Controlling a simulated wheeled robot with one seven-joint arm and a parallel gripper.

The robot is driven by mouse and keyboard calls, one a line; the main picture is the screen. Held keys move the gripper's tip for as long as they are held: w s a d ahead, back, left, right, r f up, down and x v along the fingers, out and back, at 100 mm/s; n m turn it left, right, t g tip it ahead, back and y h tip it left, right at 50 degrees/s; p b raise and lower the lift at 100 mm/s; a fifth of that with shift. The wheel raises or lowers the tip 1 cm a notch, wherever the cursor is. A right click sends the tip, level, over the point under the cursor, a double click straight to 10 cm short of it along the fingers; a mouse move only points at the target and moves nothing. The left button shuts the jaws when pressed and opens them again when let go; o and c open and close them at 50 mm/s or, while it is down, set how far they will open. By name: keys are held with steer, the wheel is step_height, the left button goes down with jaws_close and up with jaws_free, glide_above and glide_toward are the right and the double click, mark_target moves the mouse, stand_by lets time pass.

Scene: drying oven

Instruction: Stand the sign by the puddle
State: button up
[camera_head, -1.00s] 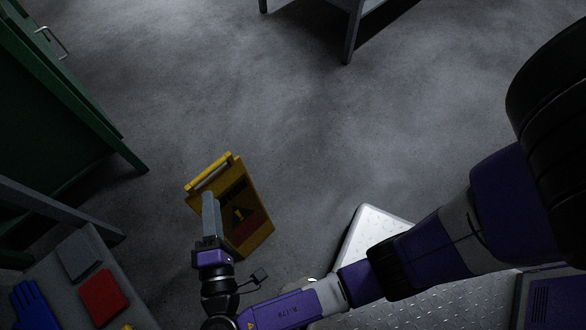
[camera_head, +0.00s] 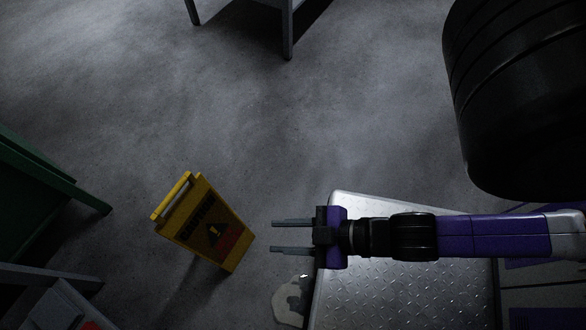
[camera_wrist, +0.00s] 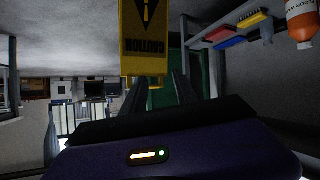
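The yellow caution sign (camera_head: 212,232) stands upright on the floor at left of centre in the head view, its handle at the upper left. My gripper (camera_head: 272,236) is to its right, pointing left toward it, with two parallel fingers spread and nothing between them. A gap shows between the fingertips and the sign. In the wrist view the sign (camera_wrist: 145,35) appears upside down beyond the fingers (camera_wrist: 158,92). A pale, irregular patch (camera_head: 288,303), likely the puddle, lies on the floor below my gripper, partly hidden by my base.
A green cabinet (camera_head: 40,180) stands at the left edge. A grey bench (camera_head: 45,305) is at the lower left; the wrist view shows a red item (camera_wrist: 224,33), a blue item (camera_wrist: 229,43) and an orange bottle (camera_wrist: 302,22). Table legs (camera_head: 287,35) show at the top. The middle floor is clear.

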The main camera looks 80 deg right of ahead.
steer(key=s+d+r+m+t, duration=0.1)
steer(key=d+r+m+t, duration=0.1)
steer(key=r, duration=0.8)
steer(key=shift+s+d+r+m+t+h, duration=0.15)
steer(key=shift+d+m+t+h, duration=0.15)
steer(key=shift+d+m+h, duration=0.15)
step_height(320, 180, up, 24)
steer(key=p, duration=2.4)
steer(key=shift+a, duration=0.1)
